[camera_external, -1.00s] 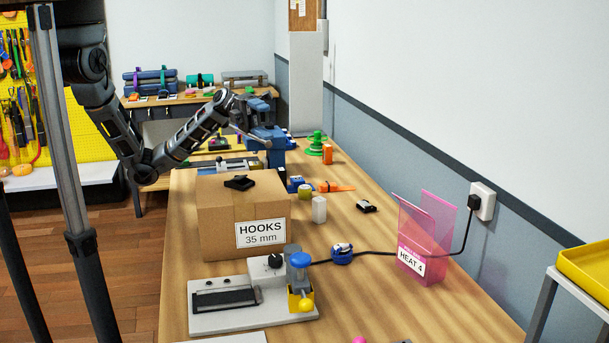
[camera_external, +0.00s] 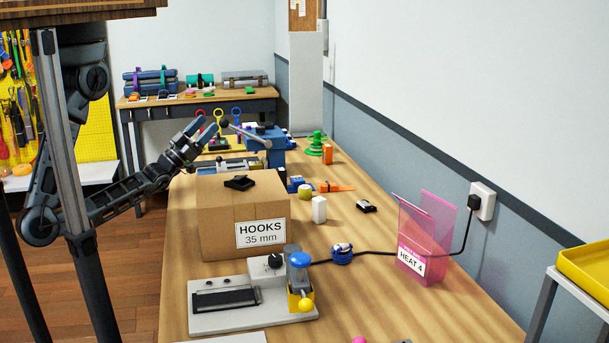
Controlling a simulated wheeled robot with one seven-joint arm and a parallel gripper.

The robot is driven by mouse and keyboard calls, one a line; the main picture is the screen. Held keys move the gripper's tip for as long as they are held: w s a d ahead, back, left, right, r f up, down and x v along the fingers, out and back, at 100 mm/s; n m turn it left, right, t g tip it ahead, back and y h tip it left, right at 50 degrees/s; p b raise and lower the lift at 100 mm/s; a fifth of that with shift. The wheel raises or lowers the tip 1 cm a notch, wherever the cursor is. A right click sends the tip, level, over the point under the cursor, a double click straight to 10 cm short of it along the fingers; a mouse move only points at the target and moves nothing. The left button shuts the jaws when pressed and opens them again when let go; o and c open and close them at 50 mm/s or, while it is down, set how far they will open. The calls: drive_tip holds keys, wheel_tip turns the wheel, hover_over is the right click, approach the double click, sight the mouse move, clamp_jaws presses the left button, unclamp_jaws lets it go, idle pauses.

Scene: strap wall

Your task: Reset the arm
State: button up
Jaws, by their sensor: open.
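My arm (camera_external: 125,190) reaches up and to the right from the left side, in front of the floor and the bench's left edge. My gripper (camera_external: 207,124) is open and empty.
On the wooden bench (camera_external: 400,306) stand a sealer-like device (camera_external: 225,297), a pink HEAT 4 holder (camera_external: 425,240), a white bottle (camera_external: 319,209) and a black clip (camera_external: 239,182) on the box. A black cord runs to the wall outlet (camera_external: 482,200). A back table (camera_external: 190,103) holds rolled straps.

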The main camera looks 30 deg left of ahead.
drive_tip(key=s+a+f+n+g+y+b, duration=0.2)
drive_tip(key=s+a+f+n+g+y, duration=0.4)
drive_tip(key=s+a+f, duration=0.8)
drive_tip(key=a+f+g+y, duration=0.2)
drive_tip(key=a+f+y, duration=0.1)
drive_tip(key=f, duration=0.1)
drive_tip(key=shift+s+a+f+y, duration=0.3)
drive_tip(key=shift+s+a+y, duration=0.05)
drive_tip(key=shift+s+y, duration=0.05)
